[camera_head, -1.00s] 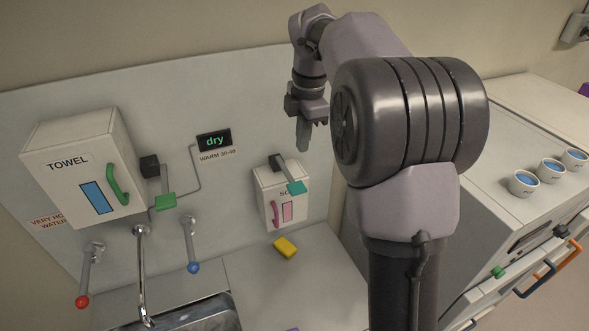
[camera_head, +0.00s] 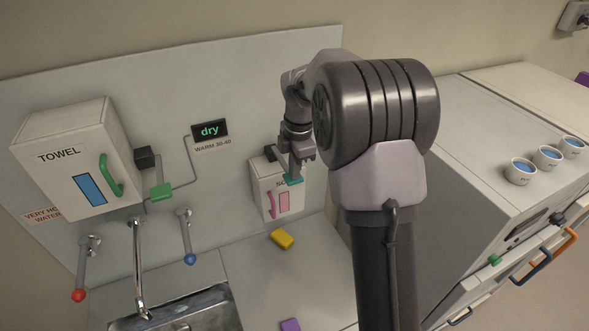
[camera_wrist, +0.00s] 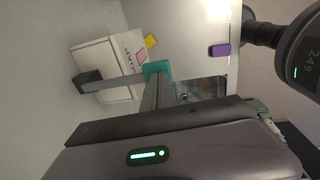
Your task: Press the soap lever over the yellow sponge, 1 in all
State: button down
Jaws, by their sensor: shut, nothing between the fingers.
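The white soap dispenser (camera_head: 262,196) hangs on the wall panel, with a pink window and a pink handle on its front. Its lever ends in a teal pad (camera_head: 292,181), which sticks out from the top. My gripper (camera_head: 297,172) is shut and empty, just above the pad in the head view. In the wrist view its fingers (camera_wrist: 157,90) reach to the teal pad (camera_wrist: 157,69); I cannot tell whether they touch it. The yellow sponge (camera_head: 282,238) lies on the counter below the dispenser. It also shows in the wrist view (camera_wrist: 151,41).
To the left are a towel dispenser (camera_head: 68,165), a display reading "dry" (camera_head: 210,130), a tap (camera_head: 138,265) and a sink (camera_head: 185,312). A purple block (camera_head: 290,325) lies on the front of the counter. Cups (camera_head: 520,172) stand on the cabinet at right.

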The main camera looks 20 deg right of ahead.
aim_at(295, 181)
jog(key=shift+f, duration=0.1)
jog(key=f+b, duration=0.1)
jog(key=b, duration=0.2)
jog(key=f+t+b, duration=0.1)
jog(key=f+b, duration=0.1)
jog(key=b, duration=0.2)
jog(key=f+t+b, duration=0.1)
jog(key=f+b, duration=0.1)
jog(key=b, duration=0.2)
jog(key=shift+s, duration=0.35)
jog(key=shift+w+r+t+b, duration=0.1)
jog(key=shift+r+t+b, duration=0.65)
jog(key=shift+b, duration=0.2)
jog(key=shift+f, duration=0.1)
